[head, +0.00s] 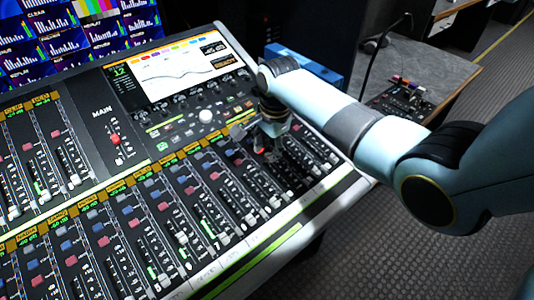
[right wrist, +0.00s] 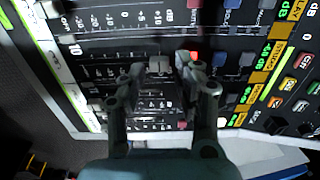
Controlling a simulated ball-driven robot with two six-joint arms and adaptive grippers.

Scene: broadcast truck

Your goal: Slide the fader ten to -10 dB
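The mixing console (head: 232,272) fills the middle of the head view with rows of channel faders. My right gripper (head: 263,147) points down over the right-hand strips there and hides part of them. In the right wrist view my right gripper (right wrist: 161,70) has its two fingers apart, one on each side of a light grey fader cap (right wrist: 160,64). I cannot tell whether either finger touches it. This cap appears to be on the strip with the printed number 10 (right wrist: 75,50), beside a dB scale (right wrist: 145,16). My left gripper is not in view.
The console screen (head: 172,70) shows a curve and small text that seems to read -45 dB and READY. Other fader caps (head: 276,201) stand close by. A blue box (head: 305,62) and a grey side desk (head: 440,75) are beyond the console.

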